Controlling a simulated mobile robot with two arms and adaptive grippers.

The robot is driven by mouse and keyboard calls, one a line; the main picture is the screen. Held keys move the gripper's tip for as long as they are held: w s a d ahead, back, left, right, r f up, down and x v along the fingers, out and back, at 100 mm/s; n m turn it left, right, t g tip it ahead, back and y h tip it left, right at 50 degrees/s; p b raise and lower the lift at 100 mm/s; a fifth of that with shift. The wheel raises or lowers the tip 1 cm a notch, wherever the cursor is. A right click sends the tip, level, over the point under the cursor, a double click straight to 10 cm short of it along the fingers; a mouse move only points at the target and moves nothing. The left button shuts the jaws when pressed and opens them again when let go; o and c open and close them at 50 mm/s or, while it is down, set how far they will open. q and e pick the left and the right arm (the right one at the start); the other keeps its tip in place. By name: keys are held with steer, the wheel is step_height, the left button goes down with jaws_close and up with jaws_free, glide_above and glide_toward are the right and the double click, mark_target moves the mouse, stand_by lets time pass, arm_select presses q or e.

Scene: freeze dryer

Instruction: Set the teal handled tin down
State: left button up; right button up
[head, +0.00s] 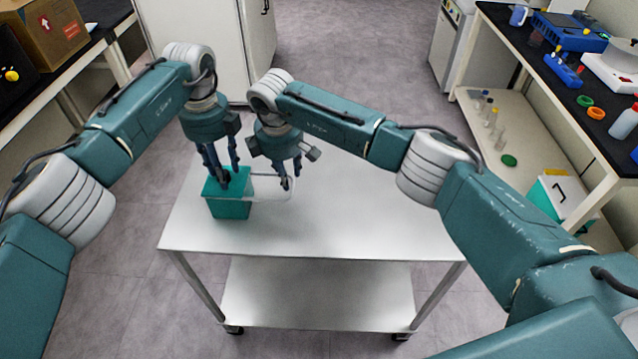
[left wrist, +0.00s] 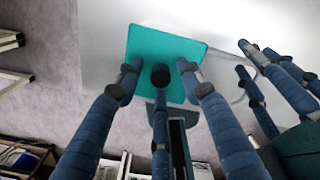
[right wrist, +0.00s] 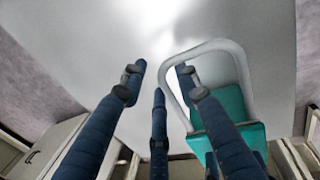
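The teal tin (head: 229,209) is at the left part of the white cart top and looks upright on it. Its pale loop handle (right wrist: 237,62) sticks out to the right of the tin in the head view. My left gripper (head: 224,178) is over the tin's top, its fingers spread apart. In the left wrist view the flat teal top (left wrist: 150,42) shows behind those fingertips. My right gripper (head: 287,184) is at the handle, fingers apart, with the right finger overlapping the loop in the right wrist view. Whether any finger touches the tin or handle is unclear.
The white cart top (head: 350,215) is clear to the right of the tin, and its lower shelf (head: 320,290) is empty. A bench with a blue rack (head: 563,68) and glassware stands at right. A teal-and-white box (head: 548,200) is on its lower shelf. A cardboard box (head: 45,32) is at far left.

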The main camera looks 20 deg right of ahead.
steer(key=shift+r, duration=0.1)
arm_select(q)
step_height(320, 180, up, 12)
arm_select(e)
step_height(320, 180, up, 12)
steer(key=s, duration=0.2)
steer(key=shift+a+f, duration=0.2)
steer(key=shift+a, duration=0.1)
arm_select(q)
steer(key=shift+f, duration=0.1)
arm_select(e)
steer(key=shift+s+f, duration=0.1)
stand_by(0.4)
